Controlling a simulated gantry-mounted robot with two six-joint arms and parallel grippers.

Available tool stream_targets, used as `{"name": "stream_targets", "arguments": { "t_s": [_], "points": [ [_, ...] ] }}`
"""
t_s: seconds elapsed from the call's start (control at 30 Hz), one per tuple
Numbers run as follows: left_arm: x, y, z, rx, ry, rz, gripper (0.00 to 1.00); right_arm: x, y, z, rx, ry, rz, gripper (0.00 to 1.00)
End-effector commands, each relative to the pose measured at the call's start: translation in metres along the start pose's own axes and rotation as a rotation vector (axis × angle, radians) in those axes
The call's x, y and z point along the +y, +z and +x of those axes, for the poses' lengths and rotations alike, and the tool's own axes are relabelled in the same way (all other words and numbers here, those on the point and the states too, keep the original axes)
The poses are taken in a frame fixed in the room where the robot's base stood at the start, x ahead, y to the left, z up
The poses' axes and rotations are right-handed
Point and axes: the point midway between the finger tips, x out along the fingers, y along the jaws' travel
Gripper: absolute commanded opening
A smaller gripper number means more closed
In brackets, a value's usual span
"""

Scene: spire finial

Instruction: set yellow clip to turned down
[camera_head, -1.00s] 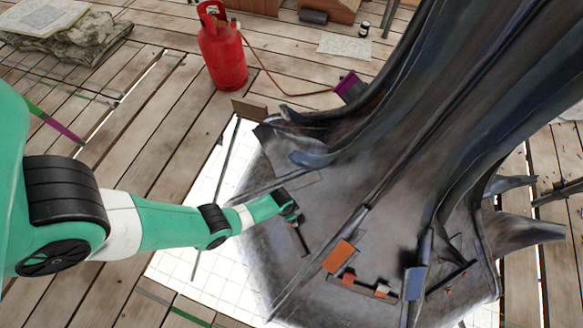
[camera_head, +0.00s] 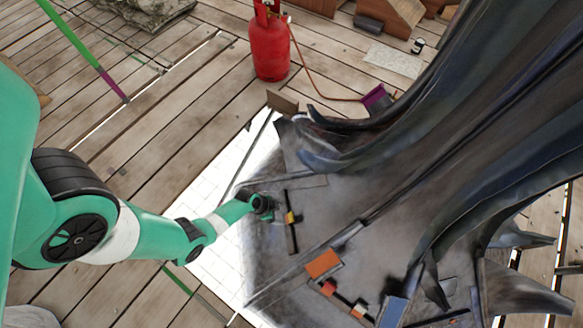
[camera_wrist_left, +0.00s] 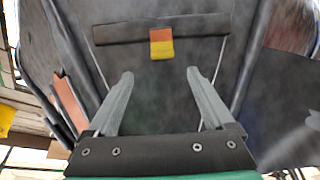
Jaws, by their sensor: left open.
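The yellow clip (camera_head: 291,217) sits on a dark bar (camera_head: 290,235) fixed to the spire's grey sloping face. In the left wrist view the clip (camera_wrist_left: 162,49) shows an orange upper part and a yellow lower part that hangs below the bar (camera_wrist_left: 118,33). My left gripper (camera_head: 268,207) is just left of the clip in the head view. In the left wrist view my left gripper (camera_wrist_left: 160,76) is open and empty, its fingertips apart from the clip and below it. My right gripper is not in view.
An orange block (camera_head: 322,263), smaller red and orange pieces (camera_head: 328,288) and a blue block (camera_head: 392,311) sit lower on the spire. Raised dark ribs (camera_head: 345,236) border the panel. A red gas cylinder (camera_head: 270,45) stands on the plank floor behind.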

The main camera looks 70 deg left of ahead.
Motion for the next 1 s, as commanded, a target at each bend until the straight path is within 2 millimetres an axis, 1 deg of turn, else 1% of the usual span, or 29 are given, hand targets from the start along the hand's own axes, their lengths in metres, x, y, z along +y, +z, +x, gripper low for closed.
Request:
{"name": "stream_targets", "arguments": {
  "t_s": [0.13,0.23,0.5,0.63,0.7,0.8,1.0],
  "points": [
    [-0.001,0.0,0.005,0.0,-0.001,0.0,0.86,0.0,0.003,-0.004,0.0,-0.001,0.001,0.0],
    [-0.001,0.002,0.02,-0.001,0.001,0.002,0.86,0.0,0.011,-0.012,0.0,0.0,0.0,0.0],
    [-0.001,0.003,0.083,-0.001,0.0,0.003,0.86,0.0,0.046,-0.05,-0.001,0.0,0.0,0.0],
    [-0.001,0.002,0.105,-0.001,0.0,0.002,0.86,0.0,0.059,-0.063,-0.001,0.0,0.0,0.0],
    [-0.001,0.002,0.112,-0.001,0.0,0.002,0.86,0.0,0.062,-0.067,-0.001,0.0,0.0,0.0],
    [-0.001,0.0,0.117,-0.001,-0.001,0.001,0.86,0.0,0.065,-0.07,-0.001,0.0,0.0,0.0],
    [-0.001,-0.001,0.116,-0.001,-0.002,0.001,0.86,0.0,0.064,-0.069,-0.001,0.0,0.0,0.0]
  ]
}}
